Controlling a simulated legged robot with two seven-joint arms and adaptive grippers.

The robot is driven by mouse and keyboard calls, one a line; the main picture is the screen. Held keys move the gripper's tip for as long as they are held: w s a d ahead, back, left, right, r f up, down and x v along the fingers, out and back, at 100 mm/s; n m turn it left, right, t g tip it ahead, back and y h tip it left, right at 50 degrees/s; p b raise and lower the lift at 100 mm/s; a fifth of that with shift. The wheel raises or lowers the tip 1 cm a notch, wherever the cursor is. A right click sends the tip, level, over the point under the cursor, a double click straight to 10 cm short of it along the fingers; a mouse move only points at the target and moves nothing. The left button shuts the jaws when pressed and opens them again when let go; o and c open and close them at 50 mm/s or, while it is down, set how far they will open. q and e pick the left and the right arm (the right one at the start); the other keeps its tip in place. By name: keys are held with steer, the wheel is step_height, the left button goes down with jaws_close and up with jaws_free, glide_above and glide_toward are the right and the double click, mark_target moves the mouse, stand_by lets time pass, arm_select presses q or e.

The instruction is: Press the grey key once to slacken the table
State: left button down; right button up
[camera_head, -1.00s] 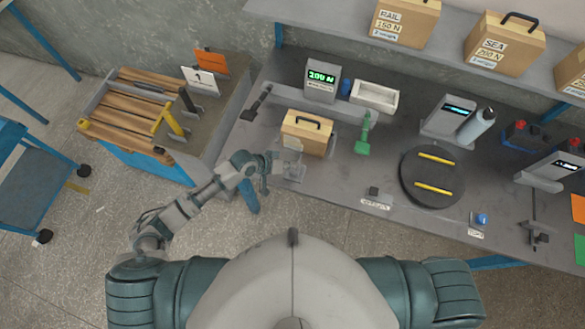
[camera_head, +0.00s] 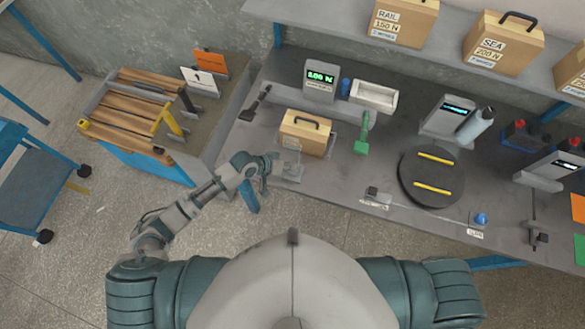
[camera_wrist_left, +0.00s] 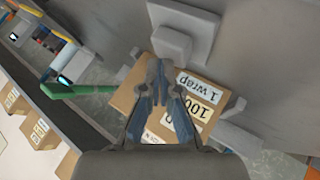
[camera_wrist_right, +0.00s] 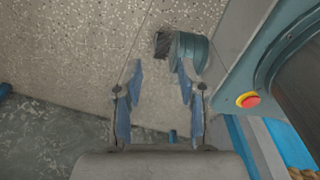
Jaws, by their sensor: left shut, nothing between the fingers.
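A small dark grey key (camera_head: 373,191) sits beside a pale label near the bench's front edge, left of the round dark table (camera_head: 431,200) with two yellow bars. A lighter grey stepped block (camera_head: 291,174) stands by the cardboard box (camera_head: 306,133); in the left wrist view this block (camera_wrist_left: 185,45) lies beyond the fingertips. My left gripper (camera_head: 270,164) is shut and empty, just left of that block and well left of the dark grey key. Its closed tips (camera_wrist_left: 158,66) show over the box. My right gripper (camera_wrist_right: 158,75) is open and empty above the floor, outside the head view.
A blue knob (camera_head: 481,218) with a label is right of the key. A green-handled tool (camera_head: 362,138), a display unit (camera_head: 320,80) and a white bin (camera_head: 374,95) stand farther back. A wooden-slatted crate (camera_head: 135,112) is left. Bench room between box and round table is mostly free.

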arm_select(q)
steer(key=shift+d+f, duration=0.15)
steer(key=shift+d, duration=0.15)
steer(key=shift+d+f, duration=0.1)
steer(key=shift+f, duration=0.1)
arm_select(e)
steer(key=shift+d+f, duration=0.15)
steer(key=shift+d, duration=0.35)
steer(key=shift+d+f, duration=0.15)
steer(key=shift+d, duration=0.35)
arm_select(q)
steer(key=shift+a+f, duration=0.2)
steer(key=shift+a, duration=0.1)
arm_select(e)
steer(key=shift+a, duration=0.25)
arm_select(q)
steer(key=shift+d+f+b, duration=0.1)
steer(key=shift+f+b, duration=0.05)
steer(key=shift+b, duration=0.2)
arm_select(e)
steer(key=shift+a+f, duration=0.15)
steer(key=shift+a, duration=0.25)
arm_select(q)
steer(key=shift+f, duration=0.15)
arm_select(e)
steer(key=shift+f, duration=0.1)
steer(key=shift+d, duration=0.3)
